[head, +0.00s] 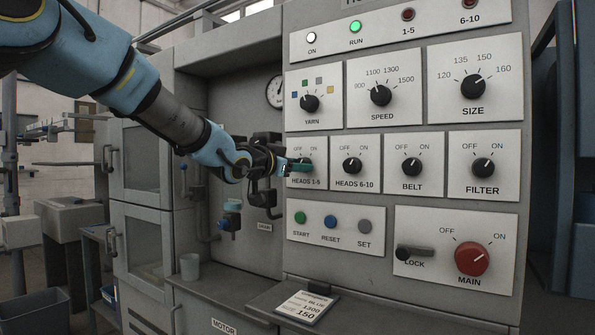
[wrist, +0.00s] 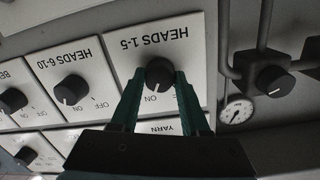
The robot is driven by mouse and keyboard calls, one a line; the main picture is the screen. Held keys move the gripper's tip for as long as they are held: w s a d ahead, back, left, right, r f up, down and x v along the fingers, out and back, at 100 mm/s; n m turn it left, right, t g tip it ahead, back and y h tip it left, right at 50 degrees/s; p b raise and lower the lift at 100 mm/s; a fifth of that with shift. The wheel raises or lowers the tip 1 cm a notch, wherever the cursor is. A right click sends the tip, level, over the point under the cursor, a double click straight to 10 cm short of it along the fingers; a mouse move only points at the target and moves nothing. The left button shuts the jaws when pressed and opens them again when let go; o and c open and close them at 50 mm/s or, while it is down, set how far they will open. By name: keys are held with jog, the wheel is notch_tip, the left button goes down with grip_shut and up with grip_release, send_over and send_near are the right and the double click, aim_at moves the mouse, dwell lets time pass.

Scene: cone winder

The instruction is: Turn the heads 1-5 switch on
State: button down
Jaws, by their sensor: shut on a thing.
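The heads 1-5 switch (head: 304,166) is a small black knob on a white plate at the left of the lower switch row. In the wrist view the same knob (wrist: 159,73) sits between my two green fingertips, upside down. My gripper (head: 297,166) reaches in from the left and is shut on the knob. In the wrist view its fingers (wrist: 160,82) touch the knob's sides. The ON mark shows beside the left finger; the OFF mark is hidden by the right finger there. The knob's pointer is too small to read surely.
The heads 6-10 knob (head: 352,166), belt knob (head: 412,167) and filter knob (head: 482,167) stand to the right. The yarn knob (head: 310,103) is just above. Green, blue and grey push buttons (head: 330,221) lie below. The 1-5 lamp (head: 408,14) looks dark red.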

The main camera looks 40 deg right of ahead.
dwell(0.3)
jog(key=shift+c, duration=1.9)
grip_release()
jog(key=v, duration=1.1)
jog(key=shift+d, duration=0.1)
